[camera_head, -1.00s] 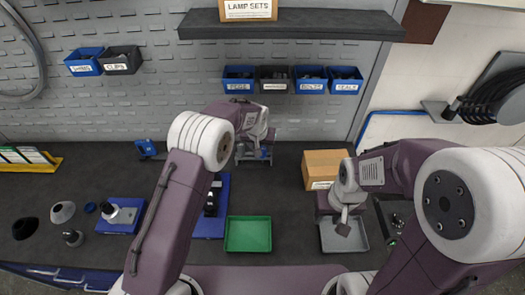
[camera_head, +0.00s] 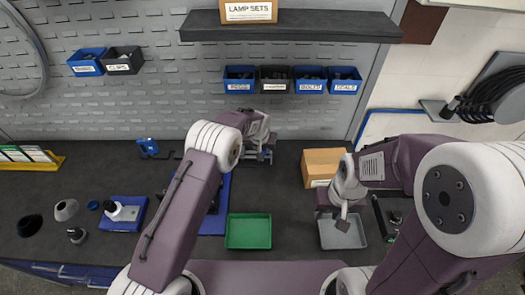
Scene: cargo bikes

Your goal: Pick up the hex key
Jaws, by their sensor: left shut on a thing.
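My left gripper (camera_head: 262,154) is at the back of the dark bench, near the foot of the pegboard, right of the blue tool holder (camera_head: 148,147). It is shut on a small thin thing, which I take to be the hex key; the wrist and distance hide most of it. My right gripper (camera_head: 342,224) hangs over the grey tray (camera_head: 353,239), pointing down. Its fingers are too small to tell whether they are open or shut, and I see nothing clearly held in it.
A green tray (camera_head: 248,243) stands at the front middle. A cardboard box (camera_head: 325,162) stands right of the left gripper. A blue mat (camera_head: 211,227) lies partly under my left arm. Small dark and white parts (camera_head: 65,210) lie at the left. A shelf (camera_head: 290,27) overhangs the pegboard.

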